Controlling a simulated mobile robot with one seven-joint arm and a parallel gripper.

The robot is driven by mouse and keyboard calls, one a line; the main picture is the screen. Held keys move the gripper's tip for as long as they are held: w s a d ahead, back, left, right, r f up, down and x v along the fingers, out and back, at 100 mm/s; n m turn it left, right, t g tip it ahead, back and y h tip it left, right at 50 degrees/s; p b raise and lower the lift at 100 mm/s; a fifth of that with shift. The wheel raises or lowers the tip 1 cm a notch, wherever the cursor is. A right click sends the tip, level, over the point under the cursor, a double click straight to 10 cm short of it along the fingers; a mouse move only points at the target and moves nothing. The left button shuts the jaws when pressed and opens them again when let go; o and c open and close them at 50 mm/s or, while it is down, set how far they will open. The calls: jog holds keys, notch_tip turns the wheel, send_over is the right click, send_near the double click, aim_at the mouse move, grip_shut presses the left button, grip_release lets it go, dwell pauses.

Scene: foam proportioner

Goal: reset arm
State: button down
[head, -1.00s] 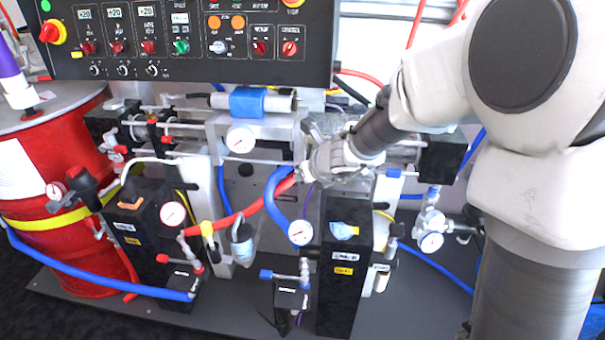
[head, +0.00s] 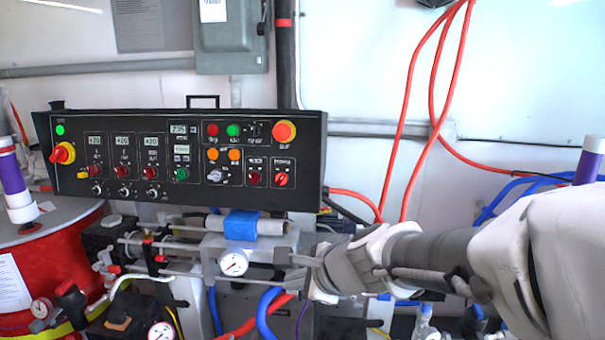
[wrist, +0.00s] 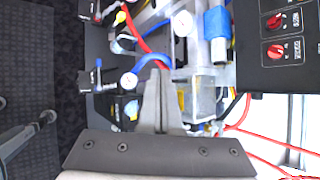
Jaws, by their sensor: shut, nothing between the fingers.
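My gripper (wrist: 158,82) shows in the wrist view with its two grey fingers together and nothing between them. In the head view my arm reaches in from the right, and its wrist end (head: 325,268) is in front of the pump assembly, just right of a round white gauge (head: 234,263). In the wrist view the fingers point toward the blue and red hoses and a small gauge (wrist: 128,81); I cannot tell how far off these are.
The black control panel (head: 255,160) stands above and behind the wrist. A red drum (head: 55,265) is at the left. Red cables (head: 432,120) hang on the wall at the right.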

jog(key=s+d+r+n+g+h+p, duration=0.1)
jog(key=s+d+r+n+h+p, duration=0.2)
jog(key=s+d+r+n, duration=0.2)
jog(key=s+d+r+n+g+h+p, duration=0.1)
jog(key=s+d+r+n+h+p, duration=0.2)
jog(key=s+d+n, duration=0.7)
jog(key=s+r+n+p, duration=0.1)
jog(key=s+n, duration=0.1)
jog(key=n, duration=0.1)
jog(key=shift+d+r, duration=0.25)
jog(key=shift+r, duration=0.15)
jog(key=shift+s+a+n, duration=0.1)
jog(key=shift+n, duration=0.2)
